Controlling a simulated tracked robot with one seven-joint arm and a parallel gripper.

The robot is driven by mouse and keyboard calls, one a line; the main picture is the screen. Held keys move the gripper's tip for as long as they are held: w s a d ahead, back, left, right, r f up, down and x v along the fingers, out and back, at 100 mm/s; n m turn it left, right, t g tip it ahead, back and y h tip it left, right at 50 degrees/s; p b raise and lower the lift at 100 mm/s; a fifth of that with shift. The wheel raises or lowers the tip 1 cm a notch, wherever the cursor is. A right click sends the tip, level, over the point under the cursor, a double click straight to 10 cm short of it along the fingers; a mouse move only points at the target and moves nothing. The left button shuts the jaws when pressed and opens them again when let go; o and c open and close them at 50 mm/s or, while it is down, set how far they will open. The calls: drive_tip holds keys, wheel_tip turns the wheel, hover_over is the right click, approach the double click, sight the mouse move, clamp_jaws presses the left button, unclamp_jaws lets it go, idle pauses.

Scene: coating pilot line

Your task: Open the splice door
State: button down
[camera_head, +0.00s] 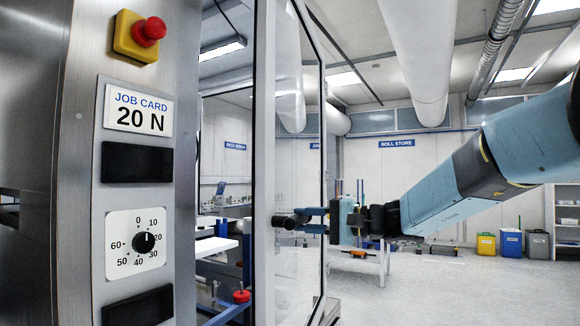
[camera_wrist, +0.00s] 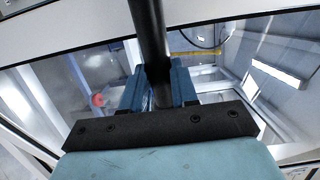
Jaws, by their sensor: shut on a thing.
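The splice door (camera_head: 298,180) is a tall glazed panel in a pale frame with a dark inner edge, right of the steel control panel in the head view. Its handle is a dark bar (camera_wrist: 148,28) that runs between my fingers in the wrist view; its dark end (camera_head: 279,221) shows beside the door frame in the head view. My gripper (camera_head: 310,220) comes from the right and its blue fingers are shut on the handle. It also shows in the wrist view (camera_wrist: 160,82). I cannot tell whether the door stands ajar.
The steel control panel (camera_head: 75,190) at left carries a red stop button (camera_head: 149,30), a job card reading 20 N (camera_head: 138,110) and a dial (camera_head: 143,242). Bins (camera_head: 486,244) and a shelf (camera_head: 567,222) stand at the far right. The floor (camera_head: 440,290) below my arm is clear.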

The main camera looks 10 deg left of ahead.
drive_tip(key=shift+d+f, duration=0.1)
drive_tip(key=shift+f, duration=0.1)
drive_tip(key=d+n+g, duration=0.1)
drive_tip(key=d+g, duration=0.1)
drive_tip(key=d, duration=0.5)
drive_tip(key=shift+d, duration=0.25)
idle(0.4)
drive_tip(key=shift+s, duration=0.1)
drive_tip(key=shift+d, duration=0.1)
drive_tip(key=d+n+g, duration=0.1)
drive_tip(key=d+g, duration=0.1)
drive_tip(key=d, duration=0.5)
drive_tip(key=shift+w+d+n, duration=0.15)
drive_tip(key=shift+w+n, duration=0.15)
drive_tip(key=shift+w, duration=0.05)
drive_tip(key=c, duration=0.8)
unclamp_jaws()
drive_tip(key=shift+r, duration=0.15)
drive_tip(key=shift+w+d, duration=0.2)
drive_tip(key=shift+d, duration=3.2)
drive_tip(key=shift+w+d, duration=0.2)
drive_tip(key=shift+d, duration=3.15)
